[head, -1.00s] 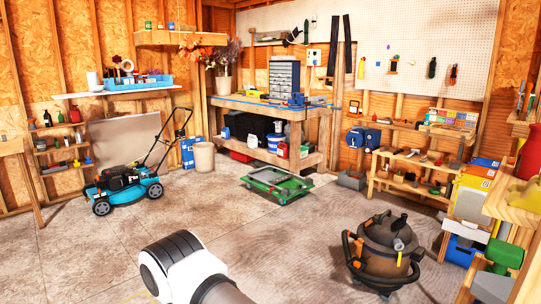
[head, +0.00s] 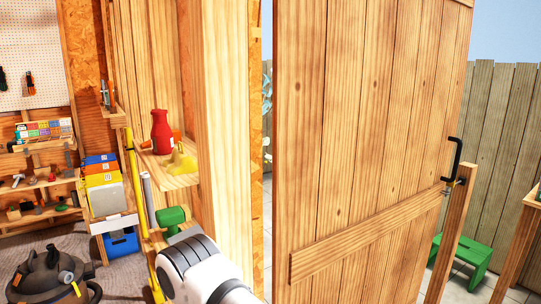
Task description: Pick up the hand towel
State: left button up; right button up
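I see no hand towel that I can make out in the head view. A yellow lumpy thing (head: 180,161) lies on a small wooden shelf beside a red bottle; I cannot tell whether it is cloth. A white and black link of my own arm shows at the bottom middle. Neither of my grippers is in view.
A large wooden door (head: 370,130) with a black handle stands open at right. Beyond it are a fence (head: 500,130) and a green stool (head: 462,256). A shop vacuum (head: 48,275) stands at lower left. Wall shelves (head: 45,183) hold tools.

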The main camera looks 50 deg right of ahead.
aim_at(180, 162)
jog(key=z, duration=1.05)
